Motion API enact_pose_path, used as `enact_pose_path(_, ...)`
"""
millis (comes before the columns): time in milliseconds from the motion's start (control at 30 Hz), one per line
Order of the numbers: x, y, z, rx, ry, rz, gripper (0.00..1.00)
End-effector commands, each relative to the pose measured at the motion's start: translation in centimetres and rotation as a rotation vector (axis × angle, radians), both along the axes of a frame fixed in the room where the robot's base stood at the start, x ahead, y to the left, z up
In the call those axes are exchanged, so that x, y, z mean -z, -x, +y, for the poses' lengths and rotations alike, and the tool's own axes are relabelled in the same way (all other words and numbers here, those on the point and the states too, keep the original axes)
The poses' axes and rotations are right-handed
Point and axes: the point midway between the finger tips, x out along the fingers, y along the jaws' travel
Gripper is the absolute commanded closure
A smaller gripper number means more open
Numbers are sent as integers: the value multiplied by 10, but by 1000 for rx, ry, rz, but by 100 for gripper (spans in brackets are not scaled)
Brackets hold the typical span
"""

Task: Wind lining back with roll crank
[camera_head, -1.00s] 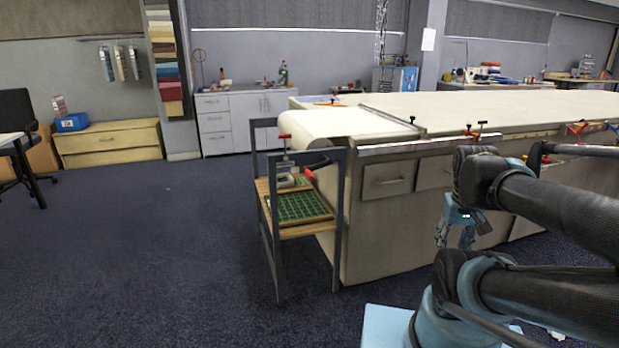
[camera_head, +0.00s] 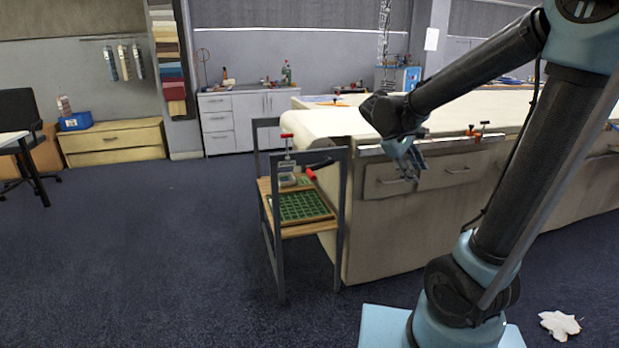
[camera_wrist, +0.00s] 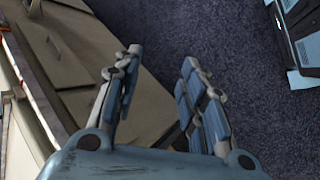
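The pale lining (camera_head: 340,121) lies on the long table top and curves over its left end, where the roll is. A crank with a black arm (camera_head: 321,163) and a red grip (camera_head: 310,174) sits at that end, just behind the grey frame's near post. My gripper (camera_head: 411,174) hangs in front of the table's near side, right of the crank and apart from it. In the wrist view my gripper (camera_wrist: 161,58) has its fingers spread with nothing between them. How far the lining is unwound is unclear.
A grey frame (camera_head: 342,220) with a wooden shelf holding a green grid tray (camera_head: 300,206) stands at the table's left end. Orange-handled clamps (camera_head: 471,132) sit on the near edge. A white scrap (camera_head: 559,325) lies on the floor. Carpet at left is clear.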

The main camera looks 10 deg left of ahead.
Motion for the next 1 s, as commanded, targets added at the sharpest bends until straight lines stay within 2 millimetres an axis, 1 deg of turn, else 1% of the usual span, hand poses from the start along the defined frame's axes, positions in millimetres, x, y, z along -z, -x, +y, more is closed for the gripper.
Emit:
enact_pose_path(33, -2, -12, 16, -35, 34, 0, 62)
enact_pose_path(167, -6, -37, 52, -116, 123, 0, 62)
enact_pose_path(200, -7, -44, 65, -139, 151, -1, 62)
enact_pose_path(267, -7, -53, 84, -175, 192, -4, 62)
enact_pose_path(367, -7, -67, 117, -230, 261, -10, 62)
enact_pose_path(467, -5, -77, 152, -283, 328, -19, 62)
enact_pose_path(500, -3, -80, 167, -303, 356, -25, 62)
enact_pose_path(567, -1, -83, 190, -332, 396, -31, 62)
enact_pose_path(633, 4, -86, 217, -366, 442, -41, 62)
enact_pose_path(767, 13, -86, 267, -423, 527, -63, 62)
enact_pose_path(800, 16, -84, 282, -438, 551, -70, 62)
enact_pose_path(1000, 35, -69, 350, -499, 660, -116, 62)
